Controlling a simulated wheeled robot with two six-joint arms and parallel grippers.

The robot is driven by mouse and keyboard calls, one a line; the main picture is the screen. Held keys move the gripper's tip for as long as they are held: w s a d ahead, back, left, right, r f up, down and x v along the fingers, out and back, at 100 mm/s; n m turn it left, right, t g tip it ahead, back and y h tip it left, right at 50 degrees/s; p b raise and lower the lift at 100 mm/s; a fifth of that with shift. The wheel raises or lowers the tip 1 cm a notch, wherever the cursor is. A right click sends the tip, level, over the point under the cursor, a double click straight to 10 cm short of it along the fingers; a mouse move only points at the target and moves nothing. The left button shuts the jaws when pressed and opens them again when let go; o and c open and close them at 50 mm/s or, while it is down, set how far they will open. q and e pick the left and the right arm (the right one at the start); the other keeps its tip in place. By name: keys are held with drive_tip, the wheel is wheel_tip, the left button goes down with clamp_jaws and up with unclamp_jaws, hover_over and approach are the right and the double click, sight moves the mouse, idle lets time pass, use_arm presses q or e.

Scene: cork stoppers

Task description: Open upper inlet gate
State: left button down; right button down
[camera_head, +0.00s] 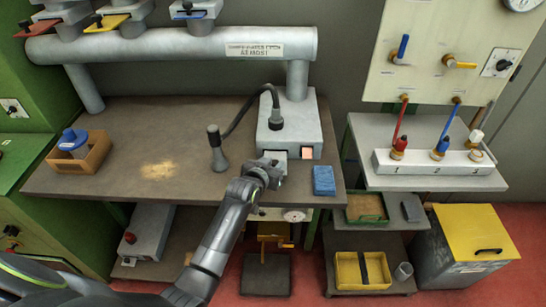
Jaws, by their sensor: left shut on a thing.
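A grey machine box (290,122) stands on the bench's right half, below a large grey pipe (180,45). My left gripper (268,168) is at the lower front of this box, at the bench's front edge. It is shut on a small part there, which the jaws mostly hide. A pale plate (275,154) shows just behind the jaws, and a small lit pinkish square (307,153) is to their right. I cannot tell from this view whether the held part is the upper inlet gate or how far it stands open. My right gripper is not in view.
A blue sponge (324,180) lies close to the right of my gripper. A black bent hose (247,113) stands behind it. A wooden box (80,153) sits at the bench's left. Red, yellow and blue slides (107,23) sit above the pipe. The bench's middle is clear.

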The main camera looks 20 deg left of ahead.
use_arm(q)
drive_tip(key=c, duration=1.4)
unclamp_jaws()
drive_tip(key=b+v, duration=0.1)
drive_tip(key=v, duration=1.6)
drive_tip(key=shift+s, duration=0.2)
drive_tip(key=shift+a, duration=0.1)
